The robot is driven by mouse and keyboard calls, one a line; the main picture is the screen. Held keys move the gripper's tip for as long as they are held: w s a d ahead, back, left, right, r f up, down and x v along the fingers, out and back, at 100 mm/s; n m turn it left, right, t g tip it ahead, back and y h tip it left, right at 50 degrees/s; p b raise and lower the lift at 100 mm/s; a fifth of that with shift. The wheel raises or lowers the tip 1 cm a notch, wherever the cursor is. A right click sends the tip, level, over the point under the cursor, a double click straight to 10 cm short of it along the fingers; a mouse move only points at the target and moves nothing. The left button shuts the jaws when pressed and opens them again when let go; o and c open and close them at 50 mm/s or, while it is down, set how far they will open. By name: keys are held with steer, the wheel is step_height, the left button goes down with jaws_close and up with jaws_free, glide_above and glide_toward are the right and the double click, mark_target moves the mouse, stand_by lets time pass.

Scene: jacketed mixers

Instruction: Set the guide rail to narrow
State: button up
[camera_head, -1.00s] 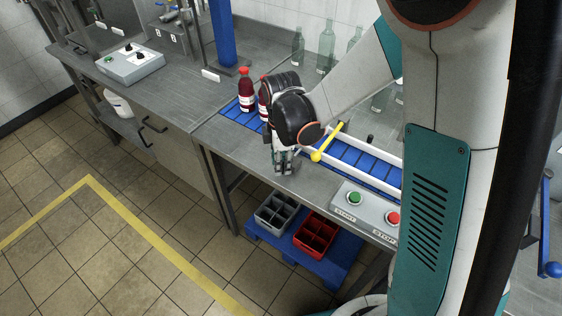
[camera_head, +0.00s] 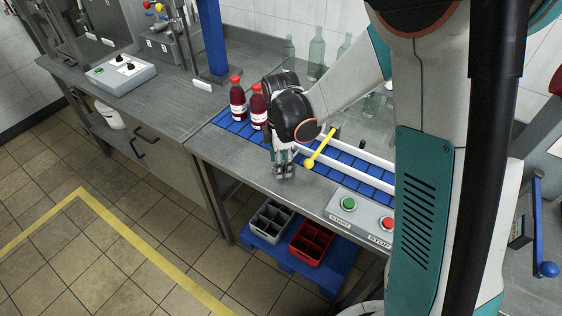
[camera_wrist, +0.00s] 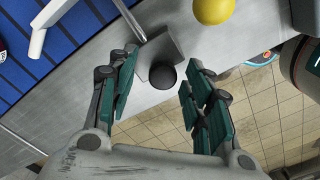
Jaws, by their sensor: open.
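The guide rail shows as white bars (camera_head: 362,153) along the blue conveyor (camera_head: 345,163); a white bar end (camera_wrist: 37,42) also shows in the wrist view. A yellow lever (camera_head: 321,147) with a ball end stands at the rail; its yellow ball (camera_wrist: 213,9) is at the top of the wrist view. A black round knob (camera_wrist: 163,77) on a grey block (camera_wrist: 172,46) lies between my finger lines in the wrist view. My gripper (camera_head: 284,172) points down at the bench's front edge, left of the yellow ball. It is open; I cannot tell whether it touches the knob.
Red bottles (camera_head: 237,100) stand on the conveyor behind my gripper. A button box (camera_head: 350,212) with green and red buttons is at the front right. Clear bottles (camera_head: 317,54) stand behind. Grey (camera_head: 272,220) and red crates (camera_head: 311,243) sit below the bench.

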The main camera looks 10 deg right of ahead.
step_height(320, 180, up, 12)
steer(key=shift+f, duration=0.15)
stand_by(0.5)
steer(key=shift+s, duration=0.1)
steer(key=s+d+r+m+t, duration=0.3)
steer(key=s+d+m, duration=0.1)
steer(key=s+m, duration=0.5)
steer(key=s+d+r+m+t, duration=0.3)
steer(key=s+r+m+t, duration=0.1)
steer(key=s+m, duration=0.5)
steer(key=shift+d+r, duration=0.15)
steer(key=shift+d, duration=0.2)
stand_by(1.2)
